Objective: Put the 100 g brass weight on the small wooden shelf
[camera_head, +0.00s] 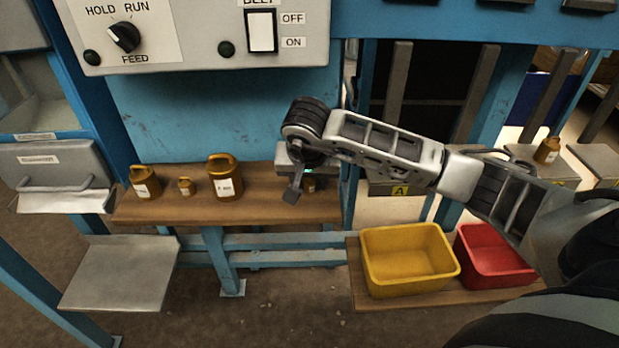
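A wooden shelf (265,212) runs along the blue frame at left centre. On it stand a medium brass weight with a ring handle (145,182), a small brass weight (185,186) and a large brass weight (224,178). Their labels are too small to read surely, so I cannot tell which is 100 g. My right gripper (299,186) is over the right end of this shelf, pointing down. My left gripper is out of view.
A yellow bin (408,258) and a red bin (492,255) stand on a low wooden board (375,300). Another brass weight (547,150) stands on a pale surface at far right. A control panel (190,30) hangs above. A bare grey plate (120,272) is at lower left.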

